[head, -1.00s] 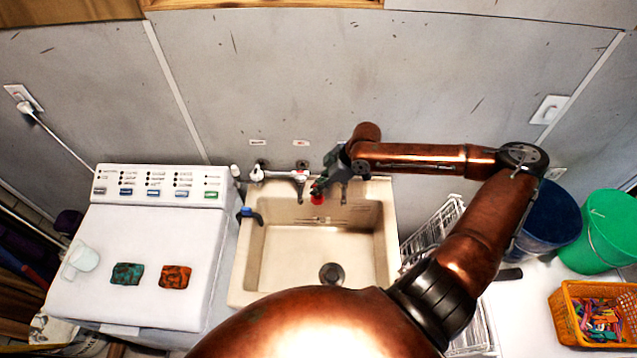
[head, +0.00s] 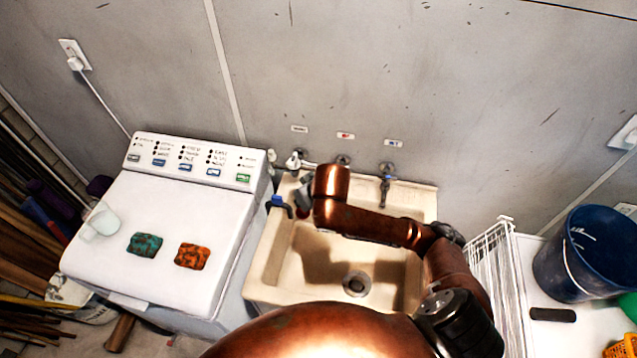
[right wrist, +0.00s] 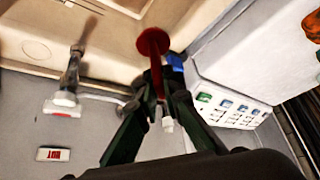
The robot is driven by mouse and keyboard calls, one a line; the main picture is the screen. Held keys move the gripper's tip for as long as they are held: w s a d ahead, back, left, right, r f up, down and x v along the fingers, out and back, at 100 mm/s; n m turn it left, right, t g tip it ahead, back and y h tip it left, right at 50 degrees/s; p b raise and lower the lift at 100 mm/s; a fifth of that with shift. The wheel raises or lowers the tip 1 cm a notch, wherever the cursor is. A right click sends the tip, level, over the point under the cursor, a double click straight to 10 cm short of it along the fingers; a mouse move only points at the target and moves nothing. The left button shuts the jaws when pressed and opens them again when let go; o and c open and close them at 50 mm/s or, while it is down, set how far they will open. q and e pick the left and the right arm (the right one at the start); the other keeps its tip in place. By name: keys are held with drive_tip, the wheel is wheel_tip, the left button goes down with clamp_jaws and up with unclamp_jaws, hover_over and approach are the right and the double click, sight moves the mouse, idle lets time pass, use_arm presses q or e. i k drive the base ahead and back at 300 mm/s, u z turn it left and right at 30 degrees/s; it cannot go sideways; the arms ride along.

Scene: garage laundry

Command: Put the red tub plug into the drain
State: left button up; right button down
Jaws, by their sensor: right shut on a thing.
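The red tub plug (right wrist: 152,44) is in the right wrist view, its round disc beyond the fingertips and its stem between them. My right gripper (right wrist: 160,92) is shut on the stem. In the head view the right gripper (head: 305,192) is over the back left of the beige sink (head: 428,205), partly hidden by my own copper arm. The drain (head: 356,284) is a dark round fitting in the sink floor, uncovered, to the right of and nearer than the gripper. My left gripper is not in view.
Taps (head: 387,178) are on the wall behind the sink. A blue-handled fitting (head: 280,203) is on the sink's left rim. A white washer (head: 120,235) with two sponges stands left. A white wire rack (head: 492,260) and a blue bucket (head: 580,255) are right.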

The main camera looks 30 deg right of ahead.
sight(356, 285)
drive_tip(key=u, duration=0.05)
drive_tip(key=k, duration=0.5)
drive_tip(key=u, duration=0.85)
drive_tip(key=i, duration=0.75)
drive_tip(key=z, duration=1.8)
